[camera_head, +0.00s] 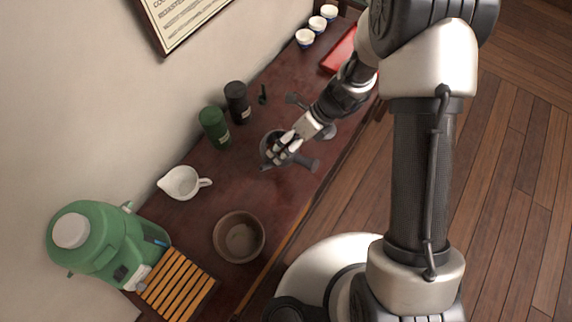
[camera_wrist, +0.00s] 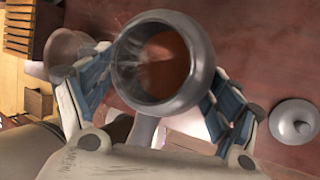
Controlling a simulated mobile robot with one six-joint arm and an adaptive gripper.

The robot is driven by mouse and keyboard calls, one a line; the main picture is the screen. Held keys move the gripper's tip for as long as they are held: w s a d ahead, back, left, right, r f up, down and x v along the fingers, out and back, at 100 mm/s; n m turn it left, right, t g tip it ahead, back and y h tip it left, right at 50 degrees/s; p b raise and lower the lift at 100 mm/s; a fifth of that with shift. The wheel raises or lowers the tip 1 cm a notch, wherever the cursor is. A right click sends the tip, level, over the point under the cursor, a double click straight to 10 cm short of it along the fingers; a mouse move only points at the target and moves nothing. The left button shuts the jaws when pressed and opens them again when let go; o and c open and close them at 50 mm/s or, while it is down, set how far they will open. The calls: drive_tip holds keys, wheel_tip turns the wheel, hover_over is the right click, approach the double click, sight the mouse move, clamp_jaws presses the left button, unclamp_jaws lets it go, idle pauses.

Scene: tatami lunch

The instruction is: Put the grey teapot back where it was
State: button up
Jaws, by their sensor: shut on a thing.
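A grey round lid with a knob (camera_wrist: 296,122) lies apart on the counter in the wrist view.
Green (camera_head: 214,127) and black (camera_head: 237,102) canisters stand behind the teapot by the wall. A white pitcher (camera_head: 182,183), a brown bowl (camera_head: 239,237), a slatted wooden rack (camera_head: 178,285) and a green dispenser (camera_head: 90,240) are nearer. Several cups (camera_head: 317,24) and a red tray (camera_head: 339,52) are far.

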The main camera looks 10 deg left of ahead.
wheel_tip(320, 180, down, 11)
drive_tip(key=b, duration=0.3)
drive_tip(key=shift+b, duration=0.35)
drive_tip(key=o, duration=1.4)
drive_tip(key=shift+f, duration=0.1)
drive_tip(key=shift+c, duration=0.2)
